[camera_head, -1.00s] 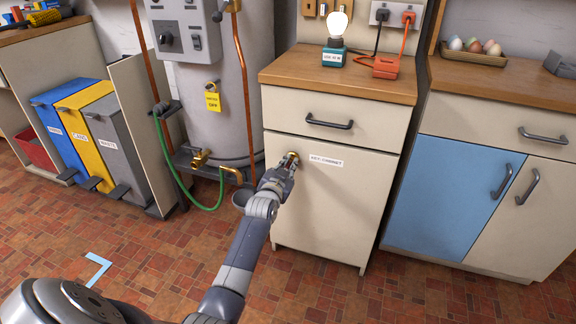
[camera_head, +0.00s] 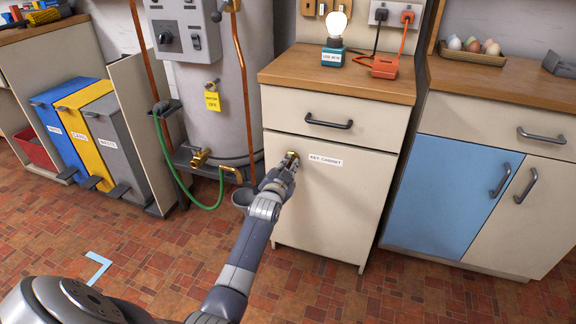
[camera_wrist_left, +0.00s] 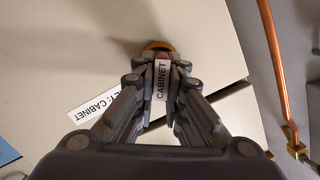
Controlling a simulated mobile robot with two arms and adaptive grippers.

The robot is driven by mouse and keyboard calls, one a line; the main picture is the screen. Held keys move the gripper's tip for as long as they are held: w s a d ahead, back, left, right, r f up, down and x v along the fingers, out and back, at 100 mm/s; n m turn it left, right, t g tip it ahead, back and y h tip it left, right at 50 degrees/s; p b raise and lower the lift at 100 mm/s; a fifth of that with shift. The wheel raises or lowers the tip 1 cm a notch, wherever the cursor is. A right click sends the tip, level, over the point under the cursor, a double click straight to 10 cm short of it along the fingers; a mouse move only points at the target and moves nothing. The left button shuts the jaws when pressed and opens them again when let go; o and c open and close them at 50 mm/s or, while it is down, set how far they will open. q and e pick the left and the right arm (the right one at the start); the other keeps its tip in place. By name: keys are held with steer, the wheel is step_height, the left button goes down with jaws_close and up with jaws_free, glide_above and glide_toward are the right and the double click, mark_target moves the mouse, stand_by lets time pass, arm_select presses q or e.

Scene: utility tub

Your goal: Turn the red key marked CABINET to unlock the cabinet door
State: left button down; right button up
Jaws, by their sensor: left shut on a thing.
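The cream cabinet door (camera_head: 330,215) is closed, with a white "KEY: CABINET" label (camera_head: 325,160) beside its brass lock (camera_head: 292,155). My left gripper (camera_head: 286,170) is at the lock, at the end of the arm reaching in from below. In the left wrist view its fingers (camera_wrist_left: 161,85) are shut on the key (camera_wrist_left: 161,81), whose white tag reads CABINET. A bit of red shows at the key's far end, against the brass lock (camera_wrist_left: 158,45). The fingers hide most of the key, and its shaft is not visible. My right gripper is not in view.
A grey water heater (camera_head: 215,110) with copper pipes and a green hose (camera_head: 180,180) stands left of the cabinet. A drawer with a dark handle (camera_head: 328,122) sits above the door. The tiled floor (camera_head: 330,295) in front is clear.

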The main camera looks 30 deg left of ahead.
arm_select(q)
steer(key=shift+w+r, duration=0.1)
steer(key=shift+r, duration=0.1)
steer(key=shift+m, duration=0.8)
steer(key=shift+m+y, duration=0.3)
steer(key=shift+m, duration=0.2)
steer(key=shift+w+m+b, duration=0.1)
steer(key=shift+m+b, duration=0.3)
steer(key=shift+m, duration=0.2)
steer(key=shift+d+m, duration=0.1)
steer(key=shift+m, duration=0.2)
steer(key=shift+m+b, duration=0.4)
steer(key=shift+b, duration=0.05)
steer(key=shift+m, duration=0.3)
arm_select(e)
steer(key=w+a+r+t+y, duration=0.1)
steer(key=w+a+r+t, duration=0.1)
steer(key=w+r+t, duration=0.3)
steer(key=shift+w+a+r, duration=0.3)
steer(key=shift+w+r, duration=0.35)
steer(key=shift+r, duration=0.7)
